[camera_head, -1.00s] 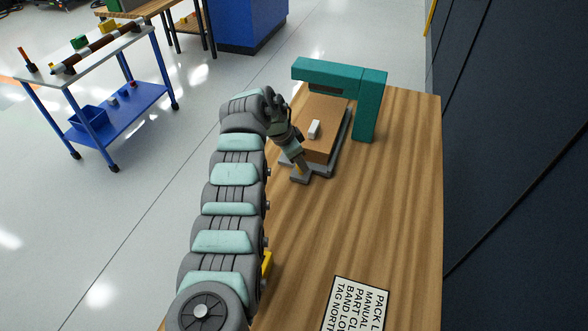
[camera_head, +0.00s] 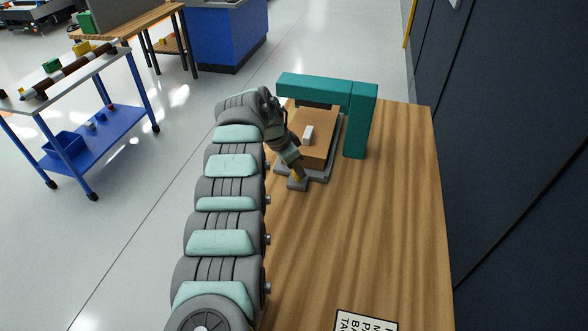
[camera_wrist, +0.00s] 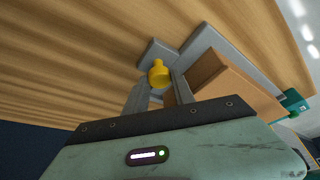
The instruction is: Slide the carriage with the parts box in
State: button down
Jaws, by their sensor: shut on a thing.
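The brown parts box (camera_head: 322,150), with a small white block (camera_head: 308,134) on its top, sits on the grey carriage (camera_head: 320,178) on the wooden table. Its far end lies under the beam of a teal arch (camera_head: 363,125). A yellow knob (camera_wrist: 158,73) stands on the carriage's grey near end. My gripper (camera_wrist: 157,90) is shut on this knob, with a grey finger on each side in the wrist view. In the head view my gripper (camera_head: 296,168) is at the near end of the carriage, and its fingers partly hide the knob.
The teal post stands close to the right of the box. The wooden tabletop (camera_head: 370,230) is clear nearer me except for a printed card (camera_head: 366,321). A blue trolley (camera_head: 100,130) stands off to the left, and a dark wall (camera_head: 500,150) is at right.

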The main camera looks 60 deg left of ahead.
jog(key=shift+f, duration=0.2)
jog(key=c, duration=1.1)
grip_release()
jog(key=shift+w+a+r, duration=0.1)
jog(key=shift+w+r, duration=0.05)
jog(key=shift+w, duration=0.05)
jog(key=shift+r, duration=0.15)
jog(key=shift+p+v, duration=0.85)
jog(key=shift+v, duration=0.05)
jog(key=p+v, duration=0.1)
jog(key=v, duration=0.7)
jog(key=shift+s+r, duration=0.2)
jog(key=shift+r, duration=0.15)
